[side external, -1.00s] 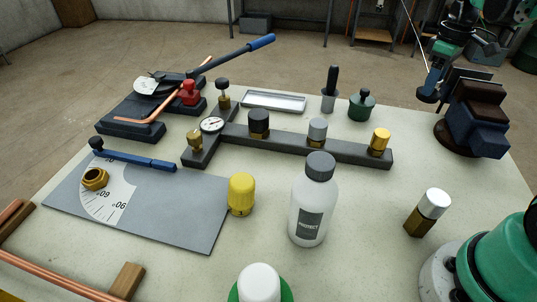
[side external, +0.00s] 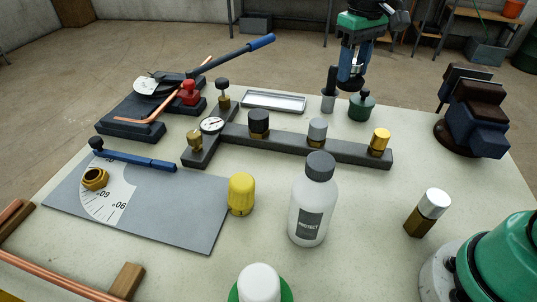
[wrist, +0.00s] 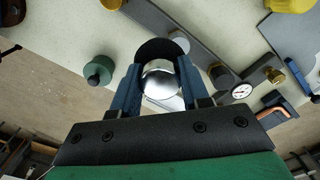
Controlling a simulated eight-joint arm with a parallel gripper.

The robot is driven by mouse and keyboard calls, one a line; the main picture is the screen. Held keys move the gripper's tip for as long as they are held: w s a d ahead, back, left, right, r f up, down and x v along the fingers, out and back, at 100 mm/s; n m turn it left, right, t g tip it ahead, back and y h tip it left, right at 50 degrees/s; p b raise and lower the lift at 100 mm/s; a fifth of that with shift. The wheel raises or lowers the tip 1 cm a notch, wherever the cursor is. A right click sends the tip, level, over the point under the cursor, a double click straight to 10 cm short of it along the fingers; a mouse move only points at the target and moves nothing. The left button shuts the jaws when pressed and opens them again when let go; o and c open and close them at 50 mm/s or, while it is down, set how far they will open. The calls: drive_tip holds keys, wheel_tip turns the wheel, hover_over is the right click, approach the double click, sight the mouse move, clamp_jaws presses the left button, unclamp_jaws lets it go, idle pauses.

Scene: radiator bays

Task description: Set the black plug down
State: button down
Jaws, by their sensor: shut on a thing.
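A dark manifold (side external: 335,148) with several caps runs in front.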

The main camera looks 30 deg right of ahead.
drive_tip(key=shift+a+f, duration=0.2)
drive_tip(key=shift+a, duration=1.05)
drive_tip(key=s+a+r, duration=0.2)
drive_tip(key=a+r, duration=0.1)
drive_tip(key=a, duration=0.6)
drive_tip(key=f, duration=1.4)
drive_tip(key=shift+w+f, duration=0.2)
drive_tip(key=shift+f, duration=2.45)
drive_tip(key=shift+f, duration=0.15)
drive_tip(key=shift+c, duration=2.1)
unclamp_jaws()
